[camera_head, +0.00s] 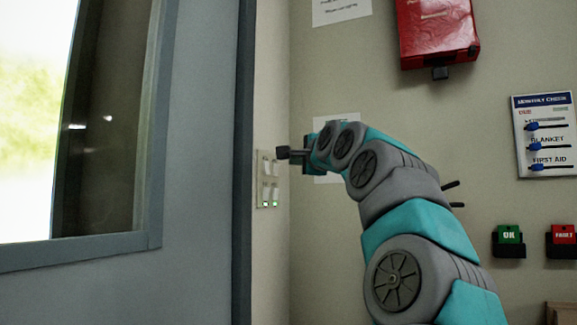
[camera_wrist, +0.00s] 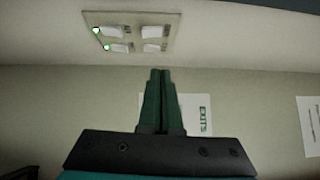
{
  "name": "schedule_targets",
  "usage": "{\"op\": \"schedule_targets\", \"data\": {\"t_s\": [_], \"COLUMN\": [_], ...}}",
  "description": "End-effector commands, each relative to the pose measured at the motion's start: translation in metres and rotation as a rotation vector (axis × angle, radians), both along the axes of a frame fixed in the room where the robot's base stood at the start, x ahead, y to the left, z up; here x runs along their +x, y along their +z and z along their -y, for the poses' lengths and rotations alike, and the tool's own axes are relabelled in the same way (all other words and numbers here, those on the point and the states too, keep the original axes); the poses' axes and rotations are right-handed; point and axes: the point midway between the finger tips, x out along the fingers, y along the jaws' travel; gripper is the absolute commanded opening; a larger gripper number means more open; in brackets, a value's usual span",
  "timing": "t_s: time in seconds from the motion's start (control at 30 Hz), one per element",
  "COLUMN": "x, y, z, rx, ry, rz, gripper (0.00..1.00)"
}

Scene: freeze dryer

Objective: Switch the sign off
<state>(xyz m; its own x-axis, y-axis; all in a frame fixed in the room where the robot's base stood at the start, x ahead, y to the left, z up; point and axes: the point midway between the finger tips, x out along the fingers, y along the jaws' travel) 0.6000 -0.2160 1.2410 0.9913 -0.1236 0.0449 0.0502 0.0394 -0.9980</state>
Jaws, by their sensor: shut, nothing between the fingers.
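A pale switch panel (camera_head: 261,192) is on the narrow wall beside the door frame. In the wrist view the panel (camera_wrist: 132,44) shows several white rocker switches in two rows. Two of them, on the left side there, have lit green lamps (camera_wrist: 107,47); the right two show no light. The small labels are too blurred to read, so I cannot tell which switch is the sign's. My gripper (camera_head: 283,153) is shut and empty, close to the upper part of the panel. In the wrist view its fingertips (camera_wrist: 160,73) point at the panel's near edge; contact cannot be told.
A grey door with a window (camera_head: 200,180) stands left of the panel. A paper with green lettering (camera_wrist: 195,113) hangs on the adjoining wall. A red case (camera_head: 437,30), a check board (camera_head: 545,160), and green (camera_head: 509,236) and red (camera_head: 563,236) tags are to the right.

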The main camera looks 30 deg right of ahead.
Motion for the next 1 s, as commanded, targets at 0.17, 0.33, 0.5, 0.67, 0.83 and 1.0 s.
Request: {"op": "schedule_targets", "data": {"t_s": [0.17,0.33,0.5,0.67,0.83,1.0], "x": [-0.027,-0.043,-0.049,-0.049,-0.049,-0.058], "y": [0.002,0.002,0.003,0.003,0.003,0.003], "z": [-0.002,-0.004,-0.006,-0.006,-0.006,0.001], "rx": [0.000,0.000,0.000,0.000,0.000,0.001], "ry": [-0.001,-0.001,0.000,0.000,0.000,-0.001], "rz": [0.004,0.002,0.002,0.001,0.001,0.001], "gripper": [0.00,0.00,0.00,0.00,0.00,0.00]}}
